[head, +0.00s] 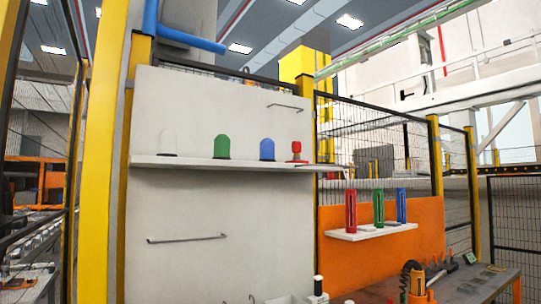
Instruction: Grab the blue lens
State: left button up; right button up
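The blue lens (267,149) is a small dome-shaped piece standing upright on a long white shelf (200,162) on the pale wall panel. It stands between a green dome (222,147) on its left and a small red knobbed piece (296,152) on its right. A white dome (168,144) stands farther left on the same shelf. Nothing touches or covers the blue lens. Neither of my grippers can be made out in the head view.
A cluttered workbench (475,285) with an orange tool (417,288) is at bottom right. Bars (187,239) stick out from the wall panel. Yellow posts (103,150) and mesh fencing stand around.

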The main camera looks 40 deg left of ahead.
aim_at(267, 150)
jog(key=i+l+u, duration=0.1)
jog(key=u, duration=0.25)
jog(key=i+l+u, duration=0.15)
jog(key=u, duration=0.2)
jog(key=i+l+u, duration=0.1)
jog(key=l+u, duration=0.2)
jog(key=i+l+u, duration=0.1)
jog(key=l, duration=0.2)
jog(key=i+l+u, duration=0.1)
jog(key=i+l, duration=0.1)
jog(key=l, duration=0.35)
jog(key=i+u, duration=0.05)
